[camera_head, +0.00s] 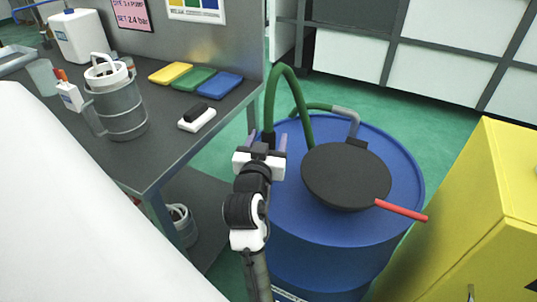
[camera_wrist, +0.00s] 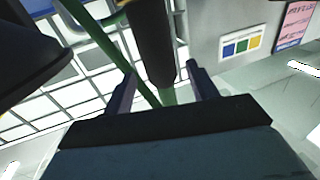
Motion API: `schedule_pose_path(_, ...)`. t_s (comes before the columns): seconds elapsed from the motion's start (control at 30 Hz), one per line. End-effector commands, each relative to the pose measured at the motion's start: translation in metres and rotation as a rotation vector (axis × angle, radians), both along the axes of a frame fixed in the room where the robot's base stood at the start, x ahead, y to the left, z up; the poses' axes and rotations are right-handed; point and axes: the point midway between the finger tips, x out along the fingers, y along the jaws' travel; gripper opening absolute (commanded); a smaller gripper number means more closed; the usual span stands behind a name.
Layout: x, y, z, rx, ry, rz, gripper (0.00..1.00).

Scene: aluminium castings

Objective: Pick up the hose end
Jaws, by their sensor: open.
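The green hose (camera_head: 272,90) arches up from the blue drum (camera_head: 405,200) and hangs down to a black hose end (camera_head: 268,138). In the wrist view the black hose end (camera_wrist: 152,40) is a dark cylinder pointing in between the two fingers, with green hose beyond it. My gripper (camera_head: 267,141) is open, its fingers on either side of the hose end in the head view. In the wrist view my gripper (camera_wrist: 160,80) shows gaps on both sides of the hose end, so no hold shows. The gripper's body hides the lower part of the hose end in the head view.
A black round pump head (camera_head: 345,178) with a red handle (camera_head: 402,210) sits on the drum. A yellow cabinet (camera_head: 480,200) stands right. The grey bench (camera_head: 150,165) at left carries a steel can (camera_head: 122,112), coloured pads (camera_head: 195,80) and a brush (camera_head: 197,119).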

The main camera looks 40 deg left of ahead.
Motion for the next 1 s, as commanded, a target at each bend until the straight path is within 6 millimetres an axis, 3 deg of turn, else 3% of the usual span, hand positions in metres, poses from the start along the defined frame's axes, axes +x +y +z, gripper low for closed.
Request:
schedule_pose_path(0.23,0.031,0.019,0.004,0.000,0.000,-0.001,0.58)
schedule_pose_path(0.57,0.036,0.022,0.002,0.001,0.000,0.000,0.57)
schedule_pose_path(1.0,0.036,0.022,0.002,0.001,0.000,0.000,0.00)
